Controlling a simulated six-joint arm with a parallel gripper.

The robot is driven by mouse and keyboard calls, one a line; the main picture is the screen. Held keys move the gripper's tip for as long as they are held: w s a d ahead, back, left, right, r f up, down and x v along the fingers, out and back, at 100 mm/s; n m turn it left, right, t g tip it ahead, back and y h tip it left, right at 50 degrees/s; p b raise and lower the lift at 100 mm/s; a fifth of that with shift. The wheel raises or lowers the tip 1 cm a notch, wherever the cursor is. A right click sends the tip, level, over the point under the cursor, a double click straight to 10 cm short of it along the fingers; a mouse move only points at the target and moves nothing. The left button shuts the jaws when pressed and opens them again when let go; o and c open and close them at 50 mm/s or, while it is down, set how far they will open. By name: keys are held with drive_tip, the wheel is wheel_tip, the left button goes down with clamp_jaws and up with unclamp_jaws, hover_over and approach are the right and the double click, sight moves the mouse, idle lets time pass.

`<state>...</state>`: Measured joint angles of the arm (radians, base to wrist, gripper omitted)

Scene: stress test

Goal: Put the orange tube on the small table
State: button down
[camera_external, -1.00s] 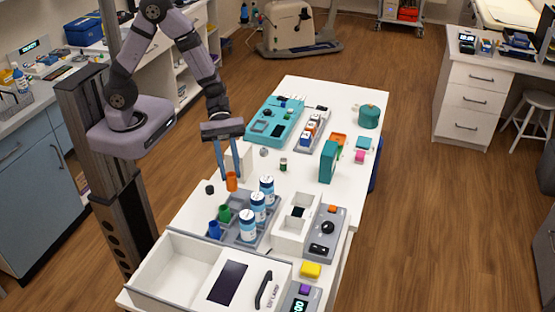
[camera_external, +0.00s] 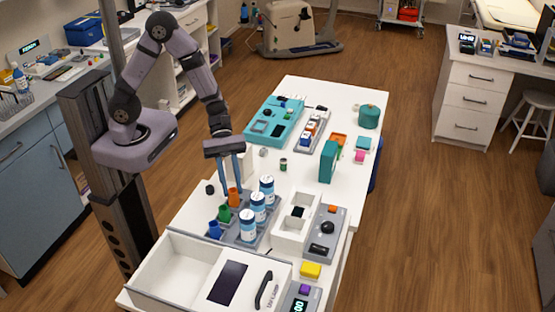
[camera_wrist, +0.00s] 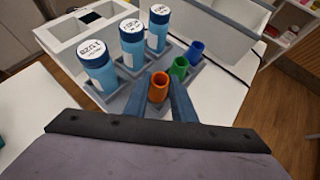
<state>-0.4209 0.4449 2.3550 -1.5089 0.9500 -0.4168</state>
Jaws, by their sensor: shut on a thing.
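The orange tube (camera_external: 234,197) is upright between the fingers of my gripper (camera_external: 233,190), which is shut on it. In the wrist view the orange tube (camera_wrist: 158,87) shows its open top between the two fingers (camera_wrist: 160,100). It stands in line with a green tube (camera_external: 224,213) and a blue tube (camera_external: 214,229) at the grey rack (camera_external: 237,235). Its lower end is hidden, so I cannot tell how deep it sits in the rack. The white table (camera_external: 345,105) is under the rack; I cannot tell whether it is the small table named.
Several blue-and-white bottles (camera_external: 258,206) stand in the rack close beside the tubes. A small black cap (camera_external: 210,189) lies left of my gripper. A white open box (camera_external: 294,226) and a grey device (camera_external: 322,234) stand to the right.

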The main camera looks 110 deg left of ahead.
drive_tip(key=shift+f+b, duration=0.4)
drive_tip(key=shift+f, duration=0.15)
idle(0.4)
drive_tip(key=c, duration=1.4)
unclamp_jaws()
drive_tip(key=v, duration=0.7)
drive_tip(key=shift+s+a, duration=0.1)
drive_tip(key=s+d+m+g, duration=0.1)
drive_tip(key=s+m, duration=0.1)
drive_tip(key=s+d+f+m+g+y, duration=0.1)
drive_tip(key=s+d+m+g, duration=0.1)
drive_tip(key=s+m, duration=0.1)
drive_tip(key=s+d+f+m+g, duration=0.1)
drive_tip(key=s+m, duration=0.1)
drive_tip(key=m, duration=0.1)
drive_tip(key=shift+s+d+f+g+y, duration=0.25)
drive_tip(key=shift+s+g+y, duration=0.05)
drive_tip(key=shift+s+g, duration=0.1)
drive_tip(key=s+a+m+y, duration=0.2)
drive_tip(key=m+y, duration=0.1)
drive_tip(key=m, duration=0.5)
drive_tip(key=s+a+f+m+g+y, duration=0.1)
drive_tip(key=s+a+m+y, duration=0.1)
drive_tip(key=m, duration=0.6)
drive_tip(key=s+y, duration=0.1)
drive_tip(key=y, duration=0.1)
drive_tip(key=shift+a+m+y, duration=0.3)
drive_tip(key=shift+m, duration=0.1)
